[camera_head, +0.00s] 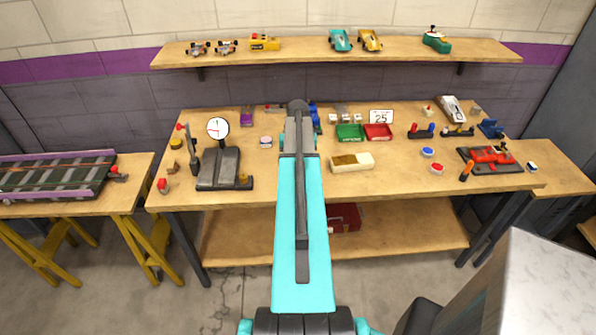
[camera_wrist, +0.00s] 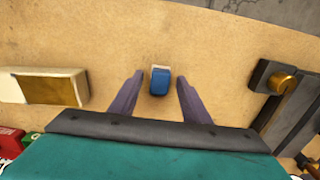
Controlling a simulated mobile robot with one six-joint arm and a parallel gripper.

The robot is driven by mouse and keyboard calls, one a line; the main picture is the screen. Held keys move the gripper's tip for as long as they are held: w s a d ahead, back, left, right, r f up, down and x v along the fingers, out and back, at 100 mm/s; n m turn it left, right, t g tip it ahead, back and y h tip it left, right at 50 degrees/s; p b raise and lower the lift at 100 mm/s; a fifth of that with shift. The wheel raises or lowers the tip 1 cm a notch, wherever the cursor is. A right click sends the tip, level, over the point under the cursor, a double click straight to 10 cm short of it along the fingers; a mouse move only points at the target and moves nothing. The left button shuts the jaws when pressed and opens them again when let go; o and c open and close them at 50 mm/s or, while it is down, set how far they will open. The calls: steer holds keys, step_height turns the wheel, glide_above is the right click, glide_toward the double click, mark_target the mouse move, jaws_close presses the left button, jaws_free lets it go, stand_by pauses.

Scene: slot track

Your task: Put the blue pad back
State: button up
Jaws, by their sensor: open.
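The blue pad (camera_wrist: 159,82) shows in the wrist view as a small blue block with a pale strip along its far edge. It lies on the wooden bench top (camera_wrist: 215,55). My gripper (camera_wrist: 160,76) is open, with one dark finger to each side of the pad and a gap on both sides. I cannot tell whether the fingertips are level with the pad or above it. In the head view my arm covers the pad and my gripper.
A cream block with a brown top (camera_head: 352,161) and a dark stand with a dial (camera_head: 219,165) flank my arm. Green (camera_head: 350,132) and red (camera_head: 377,132) trays lie behind. A smaller blue-and-white block (camera_head: 532,166) sits on the right side table. A shelf (camera_head: 330,54) holds toy cars.

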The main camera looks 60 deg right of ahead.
step_height(320, 180, up, 11)
steer(key=b, duration=0.3)
steer(key=shift+f, duration=0.2)
stand_by(0.3)
steer(key=shift+s+f, duration=0.1)
steer(key=shift+s, duration=0.05)
stand_by(0.8)
